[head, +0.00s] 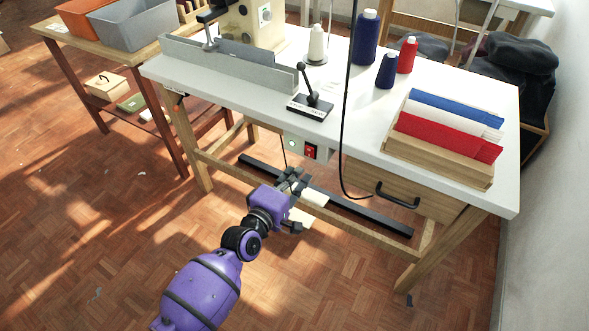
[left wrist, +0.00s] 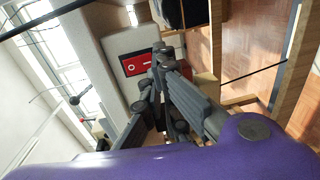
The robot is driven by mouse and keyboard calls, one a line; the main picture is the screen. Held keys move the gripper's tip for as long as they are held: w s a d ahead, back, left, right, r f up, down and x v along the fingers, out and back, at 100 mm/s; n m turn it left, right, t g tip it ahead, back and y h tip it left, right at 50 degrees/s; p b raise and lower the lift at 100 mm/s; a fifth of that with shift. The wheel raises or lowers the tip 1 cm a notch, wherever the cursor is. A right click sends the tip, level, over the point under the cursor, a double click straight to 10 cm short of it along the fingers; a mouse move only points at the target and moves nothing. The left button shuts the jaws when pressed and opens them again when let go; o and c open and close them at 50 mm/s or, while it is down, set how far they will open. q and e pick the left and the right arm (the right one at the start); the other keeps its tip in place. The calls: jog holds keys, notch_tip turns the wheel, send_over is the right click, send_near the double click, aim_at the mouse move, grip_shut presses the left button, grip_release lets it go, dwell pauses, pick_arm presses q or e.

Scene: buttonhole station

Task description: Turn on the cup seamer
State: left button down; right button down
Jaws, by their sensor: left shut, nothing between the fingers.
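The cream machine (head: 257,22), which looks like the cup seamer, stands at the back of the white table and is cut off by the top of the head view. A red switch (head: 310,151) sits on a small panel under the table's front edge. The switch also shows in the left wrist view (left wrist: 136,61), with a white ring mark on its left half. My left gripper (head: 291,181) is shut and empty, just below the switch. In the left wrist view its fingertips (left wrist: 163,56) overlap the switch's right side; I cannot tell whether they touch.
The white table (head: 345,135) carries a control lever (head: 311,92), thread cones (head: 366,40) and a wooden tray (head: 437,168) of folded cloth. A black cable (head: 344,120) hangs right of the switch. A drawer (head: 400,190) is further right. Open floor lies in front.

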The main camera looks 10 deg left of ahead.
pick_arm(q)
jog(key=s+a+f, duration=0.1)
jog(key=s+a, duration=0.2)
jog(key=s, duration=0.5)
jog(key=shift+s+f, duration=0.2)
jog(key=shift+s, duration=0.2)
pick_arm(e)
jog(key=shift+s+d, duration=0.25)
jog(key=shift+s, duration=0.05)
pick_arm(q)
jog(key=shift+a, duration=0.1)
pick_arm(e)
jog(key=shift+w+a, duration=0.15)
jog(key=shift+w, duration=0.25)
